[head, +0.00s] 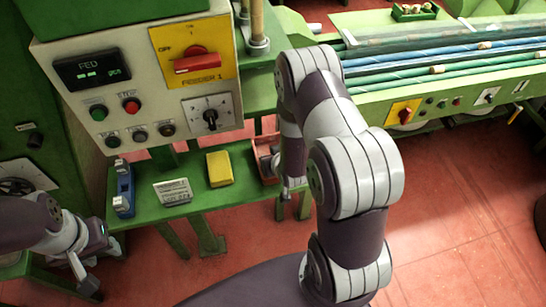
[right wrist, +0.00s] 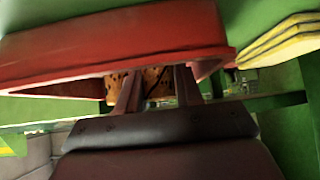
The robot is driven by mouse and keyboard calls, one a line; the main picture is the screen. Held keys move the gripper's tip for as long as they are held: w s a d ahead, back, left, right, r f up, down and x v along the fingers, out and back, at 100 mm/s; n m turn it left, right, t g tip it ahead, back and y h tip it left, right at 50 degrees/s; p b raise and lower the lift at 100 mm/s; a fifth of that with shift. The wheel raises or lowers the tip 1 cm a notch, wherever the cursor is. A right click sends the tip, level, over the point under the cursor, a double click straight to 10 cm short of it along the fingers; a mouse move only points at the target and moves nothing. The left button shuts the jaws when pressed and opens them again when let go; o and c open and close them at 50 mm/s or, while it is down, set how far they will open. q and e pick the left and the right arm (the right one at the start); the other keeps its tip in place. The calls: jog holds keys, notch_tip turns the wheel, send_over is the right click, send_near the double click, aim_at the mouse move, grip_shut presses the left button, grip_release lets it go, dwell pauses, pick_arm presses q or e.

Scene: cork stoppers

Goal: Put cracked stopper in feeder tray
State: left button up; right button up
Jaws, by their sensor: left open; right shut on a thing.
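My right gripper (right wrist: 158,88) is shut on a cork stopper (right wrist: 152,75), a speckled tan piece with a dark crack-like line, in the right wrist view. The stopper is at the opening of a red bin (right wrist: 110,42); whether it touches the bin I cannot tell. In the head view the red bin (head: 265,160) stands at the right end of the green shelf, and my right arm hides the stopper and most of that gripper. My left gripper (head: 97,265) is open and empty at the lower left. A green tray (head: 414,13) with several corks sits at the top right.
The green shelf (head: 148,207) also holds a blue tool (head: 123,190), a printed card (head: 172,192) and a yellow block (head: 219,169). The Feeder 1 control panel (head: 140,80) rises behind it. A conveyor with rails (head: 450,72) runs to the right.

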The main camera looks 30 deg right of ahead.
jog(key=shift+f, duration=0.1)
jog(key=shift+f, duration=0.15)
jog(key=o, duration=0.8)
jog(key=shift+s+r, duration=0.1)
jog(key=shift+r, duration=0.25)
jog(key=s+a+r+g, duration=0.2)
jog(key=s+r, duration=0.2)
jog(key=r, duration=0.2)
jog(key=s+a+r+n+g, duration=0.1)
jog(key=s+a+r+g, duration=0.2)
jog(key=s+r, duration=0.2)
jog(key=s+a+r+n+g+y+p, duration=0.1)
jog(key=s+a+r+g, duration=0.1)
jog(key=r, duration=0.4)
jog(key=shift+s+a+r, duration=0.15)
jog(key=shift+s+a, duration=0.1)
jog(key=shift+s, duration=0.45)
jog(key=shift+s+a+r, duration=0.15)
jog(key=shift+s+a, duration=0.1)
jog(key=shift+s, duration=0.45)
